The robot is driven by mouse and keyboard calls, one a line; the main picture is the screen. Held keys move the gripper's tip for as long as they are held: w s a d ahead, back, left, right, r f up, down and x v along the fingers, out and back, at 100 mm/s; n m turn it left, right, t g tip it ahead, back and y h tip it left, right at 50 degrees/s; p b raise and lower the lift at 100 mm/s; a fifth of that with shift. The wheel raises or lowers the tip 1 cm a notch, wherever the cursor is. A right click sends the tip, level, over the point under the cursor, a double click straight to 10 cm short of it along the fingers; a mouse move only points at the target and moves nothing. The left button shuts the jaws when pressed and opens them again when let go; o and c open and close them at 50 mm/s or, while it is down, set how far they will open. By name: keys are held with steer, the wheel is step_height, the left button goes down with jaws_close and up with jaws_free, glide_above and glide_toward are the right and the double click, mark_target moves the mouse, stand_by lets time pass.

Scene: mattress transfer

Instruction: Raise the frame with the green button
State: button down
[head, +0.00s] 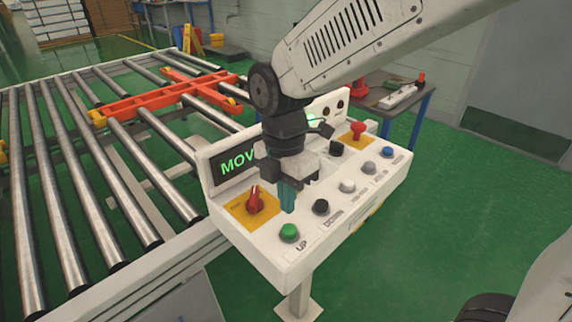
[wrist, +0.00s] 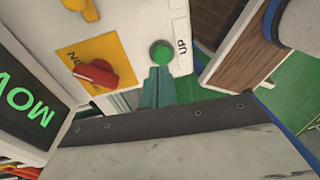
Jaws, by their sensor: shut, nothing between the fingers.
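The green button (head: 289,233), labelled UP, sits at the near left corner of the white control panel (head: 330,230). My gripper (head: 288,208) is shut and empty, its teal fingers pointing down over the panel, close to the button. In the wrist view, the fingertips (wrist: 160,70) appear right at the edge of the green button (wrist: 161,53); I cannot tell whether they touch. The orange-red frame (head: 150,101) lies among the metal rollers of the conveyor, low between them. The panel's display (head: 235,163) shows green letters starting with "MOV", partly hidden by my gripper.
A red rotary switch (head: 255,201) on a yellow plate is left of my fingers. A black button (head: 320,207), a white one (head: 347,186) and others run to the right. A red knob (head: 357,130) stands at the back. A workbench (head: 400,98) is behind.

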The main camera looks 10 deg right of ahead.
step_height(320, 180, up, 8)
steer(key=w, duration=0.1)
stand_by(0.4)
steer(key=s+d+m+t, duration=0.1)
steer(key=s+d+m, duration=0.6)
steer(key=m, duration=0.5)
steer(key=s+d+m+t, duration=0.1)
steer(key=s+d+m, duration=0.6)
steer(key=d+m, duration=0.5)
steer(key=shift+s+f+m+t, duration=0.15)
steer(key=shift+s+m+t, duration=0.05)
steer(key=shift+m+t, duration=0.2)
